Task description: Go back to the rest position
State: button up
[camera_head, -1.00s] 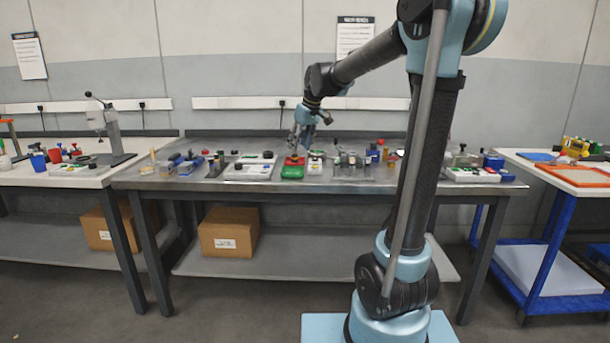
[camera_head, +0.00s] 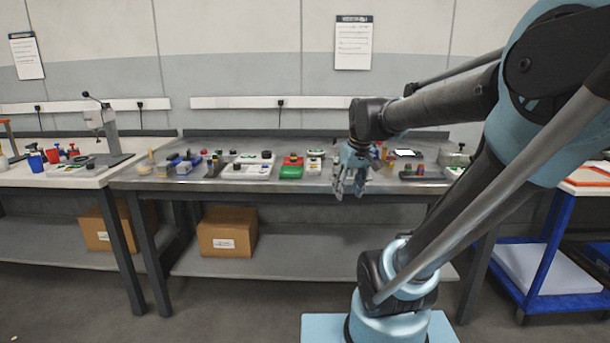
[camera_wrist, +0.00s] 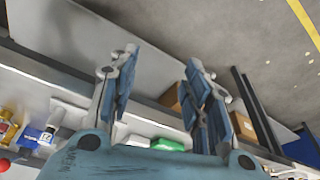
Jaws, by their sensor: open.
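My gripper (camera_head: 349,186) hangs at the front edge of the grey middle workbench (camera_head: 300,208) in the head view, its fingers pointing down. In the wrist view my gripper (camera_wrist: 158,95) has its two blue fingers spread apart, with nothing between them. It holds nothing. The green tray with a red part (camera_head: 291,170) stands on the bench to the left of my gripper. Part of the bench top and some items on it are hidden behind my arm.
Small parts and white trays (camera_head: 249,170) line the bench. A left table (camera_head: 60,180) carries a lever press (camera_head: 108,135). A blue cart (camera_head: 545,250) stands at the right. A cardboard box (camera_head: 228,232) sits on the lower shelf. The floor in front is clear.

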jog(key=s+d+f+m+h, duration=0.1)
jog(key=s+d+f+m, duration=0.2)
jog(key=s+f, duration=0.9)
jog(key=s+d, duration=0.2)
jog(key=shift+s+d+f+g, duration=0.25)
jog(key=shift+s+d+g, duration=0.05)
jog(key=shift+d, duration=0.05)
jog(key=shift+w+f, duration=0.2)
jog(key=shift+w, duration=0.25)
